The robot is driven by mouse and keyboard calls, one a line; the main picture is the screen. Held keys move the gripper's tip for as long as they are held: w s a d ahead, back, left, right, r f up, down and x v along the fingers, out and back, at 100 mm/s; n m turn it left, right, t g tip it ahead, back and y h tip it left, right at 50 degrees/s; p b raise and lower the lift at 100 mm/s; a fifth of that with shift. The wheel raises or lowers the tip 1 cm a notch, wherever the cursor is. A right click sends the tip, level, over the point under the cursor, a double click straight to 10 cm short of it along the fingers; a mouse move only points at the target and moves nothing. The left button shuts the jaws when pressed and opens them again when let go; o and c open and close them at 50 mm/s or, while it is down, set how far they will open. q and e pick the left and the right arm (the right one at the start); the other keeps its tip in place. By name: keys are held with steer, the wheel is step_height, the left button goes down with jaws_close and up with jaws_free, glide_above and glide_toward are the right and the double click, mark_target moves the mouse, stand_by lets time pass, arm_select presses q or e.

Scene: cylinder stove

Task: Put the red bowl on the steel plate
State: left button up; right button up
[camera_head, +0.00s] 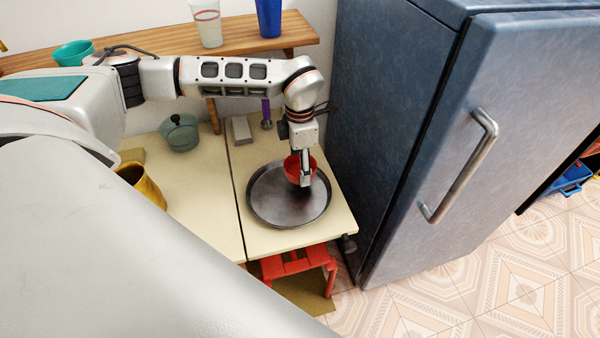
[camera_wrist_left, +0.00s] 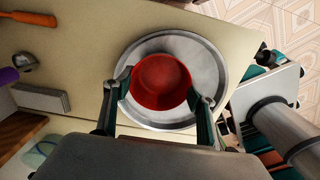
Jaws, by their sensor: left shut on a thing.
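The red bowl (camera_head: 293,170) is at my left gripper (camera_head: 304,178) in the head view, over the back right part of the steel plate (camera_head: 264,203). In the left wrist view the red bowl (camera_wrist_left: 161,82) sits between the two fingers of the left gripper (camera_wrist_left: 163,98), which is shut on it. The steel plate (camera_wrist_left: 208,62) shows around and behind the bowl there. I cannot tell whether the bowl's base touches the plate. My right gripper is not in view.
A blue fridge (camera_head: 395,120) stands right of the table (camera_head: 220,225). A wooden shelf (camera_head: 240,38) runs behind. A red stool (camera_head: 295,263) stands below the front edge.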

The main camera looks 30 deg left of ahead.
arm_select(q)
steer(key=shift+f, duration=1.6)
steer(key=shift+f, duration=0.15)
steer(key=o, duration=1.1)
steer(key=shift+r, duration=0.25)
step_height(320, 180, up, 12)
steer(key=shift+p, duration=0.3)
steer(key=shift+f, duration=0.1)
